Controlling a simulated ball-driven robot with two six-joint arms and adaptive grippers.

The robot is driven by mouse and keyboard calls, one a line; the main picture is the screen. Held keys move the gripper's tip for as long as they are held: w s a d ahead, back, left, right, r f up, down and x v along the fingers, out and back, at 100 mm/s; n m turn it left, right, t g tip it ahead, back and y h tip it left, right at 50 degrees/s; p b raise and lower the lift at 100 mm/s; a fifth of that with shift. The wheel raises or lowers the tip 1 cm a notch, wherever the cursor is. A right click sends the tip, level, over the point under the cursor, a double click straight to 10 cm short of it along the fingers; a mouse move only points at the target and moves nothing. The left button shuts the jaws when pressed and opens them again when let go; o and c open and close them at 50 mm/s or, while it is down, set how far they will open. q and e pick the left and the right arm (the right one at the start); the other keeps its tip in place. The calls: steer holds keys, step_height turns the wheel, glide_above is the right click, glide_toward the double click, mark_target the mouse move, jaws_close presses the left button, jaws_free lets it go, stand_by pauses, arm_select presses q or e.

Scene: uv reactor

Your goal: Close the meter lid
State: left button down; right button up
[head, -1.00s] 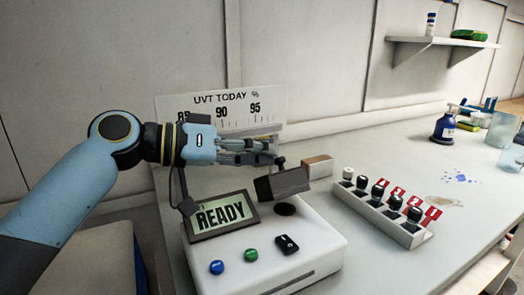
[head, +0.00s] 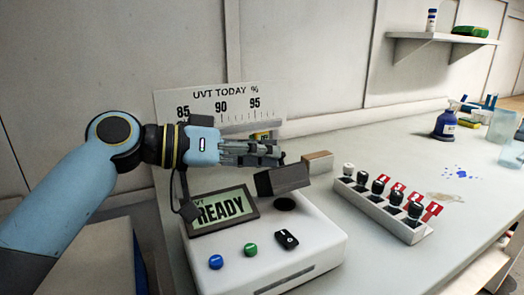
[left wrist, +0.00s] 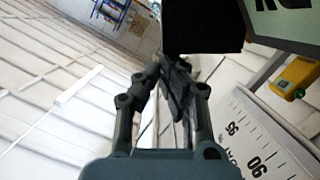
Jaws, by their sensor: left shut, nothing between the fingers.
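The white meter (head: 300,254) stands on the bench with a tilted screen reading READY (head: 222,209). Its dark lid (head: 281,179) is raised, tilted above the round dark well (head: 285,204), which shows open. My left gripper (head: 282,158) is shut and empty, just behind and above the lid's upper edge. Whether it touches the lid I cannot tell. In the left wrist view the closed fingers (left wrist: 178,85) are beneath a dark block that looks like the lid (left wrist: 203,25). My right gripper is not in view.
A rack (head: 385,208) of several black- and white-capped vials with red tags stands right of the meter. A brown block (head: 318,163) lies behind it. The UVT TODAY scale board (head: 215,103) stands behind my left gripper. A blue spray bottle (head: 446,124) is farther right.

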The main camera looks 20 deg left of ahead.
arm_select(q)
steer(key=shift+s+d+f, duration=0.1)
steer(key=shift+d, duration=0.05)
steer(key=shift+s+d+f+m+t+y+b, duration=0.35)
steer(key=shift+s+d+m+b, duration=0.2)
steer(key=shift+m+b, duration=0.4)
steer(key=shift+s+d+f+m+y+b, duration=0.25)
steer(key=shift+s+d+f+m+b, duration=0.4)
steer(key=shift+m+b, duration=0.4)
steer(key=shift+r, duration=0.1)
steer(key=shift+r, duration=0.1)
